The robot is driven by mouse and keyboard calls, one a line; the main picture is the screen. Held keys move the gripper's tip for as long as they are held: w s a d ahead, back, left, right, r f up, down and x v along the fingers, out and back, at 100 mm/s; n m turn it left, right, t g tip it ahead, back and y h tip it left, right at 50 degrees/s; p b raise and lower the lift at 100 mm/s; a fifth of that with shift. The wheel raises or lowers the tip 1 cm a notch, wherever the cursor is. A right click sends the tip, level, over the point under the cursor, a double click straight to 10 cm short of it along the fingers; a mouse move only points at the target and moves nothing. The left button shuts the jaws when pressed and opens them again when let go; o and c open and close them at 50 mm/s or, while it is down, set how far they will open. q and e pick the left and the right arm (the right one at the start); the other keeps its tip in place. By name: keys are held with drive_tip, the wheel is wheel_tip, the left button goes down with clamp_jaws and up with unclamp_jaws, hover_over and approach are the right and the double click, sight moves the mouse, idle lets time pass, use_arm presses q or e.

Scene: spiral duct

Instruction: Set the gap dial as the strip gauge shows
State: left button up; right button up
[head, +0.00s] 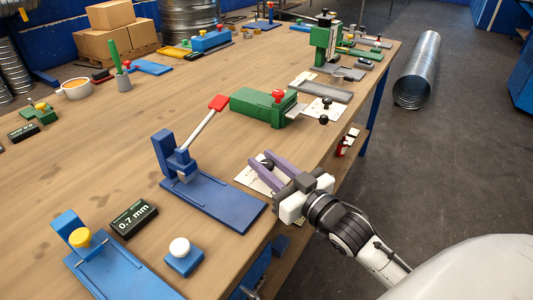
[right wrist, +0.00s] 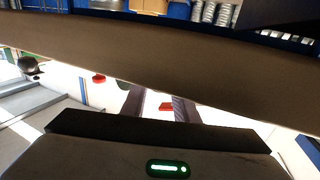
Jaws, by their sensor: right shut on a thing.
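The gauge readout (head: 133,217) is a small dark block at the near left, showing 0.7 mm. Left of it, a blue fixture (head: 115,272) carries a yellow knob (head: 80,237), which looks like the gap dial; its scale is too small to read. My right gripper (head: 260,158) is at the table's right edge, over a white printed card (head: 245,180). Its purple fingers are shut on a small black knob-like thing (head: 268,162), mostly hidden between them. The wrist view shows the fingers (right wrist: 160,106) but not clearly what they hold. My left gripper is not in view.
A blue lever press (head: 212,198) with a red handle stands between my right gripper and the readout. A white-topped blue block (head: 183,258) is near the front. A green fixture (head: 263,106) with a red knob stands beyond. The table's middle left is clear.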

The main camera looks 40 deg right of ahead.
use_arm(q)
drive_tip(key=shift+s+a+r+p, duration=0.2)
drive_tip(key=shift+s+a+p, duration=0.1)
drive_tip(key=shift+p, duration=0.1)
use_arm(e)
drive_tip(key=shift+a+m+h, duration=0.1)
drive_tip(key=shift+m+h, duration=0.5)
drive_tip(key=shift+h, duration=0.4)
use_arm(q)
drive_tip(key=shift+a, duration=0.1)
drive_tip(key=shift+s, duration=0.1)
use_arm(e)
drive_tip(key=shift+f+h, duration=0.15)
drive_tip(key=shift+h, duration=0.15)
drive_tip(key=o, duration=1)
drive_tip(key=shift+s, duration=0.1)
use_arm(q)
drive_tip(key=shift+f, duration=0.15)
use_arm(e)
drive_tip(key=s, duration=1)
drive_tip(key=shift+a, duration=0.4)
drive_tip(key=shift+s, duration=0.1)
